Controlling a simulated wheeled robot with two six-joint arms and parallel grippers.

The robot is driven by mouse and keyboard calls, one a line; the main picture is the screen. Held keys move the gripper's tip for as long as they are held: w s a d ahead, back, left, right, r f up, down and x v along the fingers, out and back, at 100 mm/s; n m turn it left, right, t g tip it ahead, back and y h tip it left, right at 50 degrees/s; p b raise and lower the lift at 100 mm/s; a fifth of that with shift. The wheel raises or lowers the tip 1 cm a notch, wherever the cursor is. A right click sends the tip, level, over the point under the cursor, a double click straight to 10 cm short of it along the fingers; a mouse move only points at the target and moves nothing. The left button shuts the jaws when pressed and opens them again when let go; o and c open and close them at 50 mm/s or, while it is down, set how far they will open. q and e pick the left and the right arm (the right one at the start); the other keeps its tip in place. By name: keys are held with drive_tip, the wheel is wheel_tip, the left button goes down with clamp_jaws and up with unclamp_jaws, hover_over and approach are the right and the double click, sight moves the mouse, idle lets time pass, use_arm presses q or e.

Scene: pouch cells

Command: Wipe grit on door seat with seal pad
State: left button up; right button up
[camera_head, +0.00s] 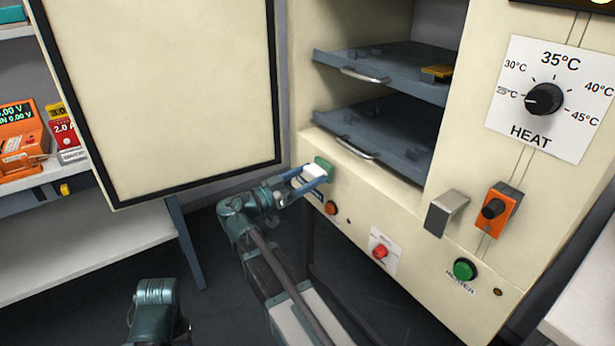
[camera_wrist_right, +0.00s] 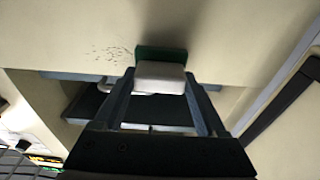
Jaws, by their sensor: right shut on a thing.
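The seal pad, a white block with a green face (camera_head: 324,167), is between the fingers of my right gripper (camera_head: 312,177). In the right wrist view the pad (camera_wrist_right: 160,77) has its green side against or very close to the cream door seat (camera_wrist_right: 215,30); contact is hard to confirm. Dark grit specks (camera_wrist_right: 112,52) lie on the seat just left of the pad. In the head view the seat (camera_head: 330,150) is the cabinet front below the shelves, and grit is too small to see there. My left gripper is not in view.
The cabinet door (camera_head: 160,90) stands open at left. Two grey trays with handles (camera_head: 375,75) sit in the cabinet. A shelf bench (camera_head: 90,240) stands at left.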

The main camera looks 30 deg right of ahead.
drive_tip(key=shift+d, duration=0.5)
drive_tip(key=shift+s, duration=1.85)
drive_tip(key=shift+s+d, duration=0.2)
drive_tip(key=shift+s, duration=0.75)
drive_tip(key=shift+s+d, duration=0.15)
drive_tip(key=shift+s, duration=0.8)
drive_tip(key=shift+s+d, duration=0.1)
drive_tip(key=shift+s, duration=1.85)
drive_tip(key=shift+w+d, duration=0.1)
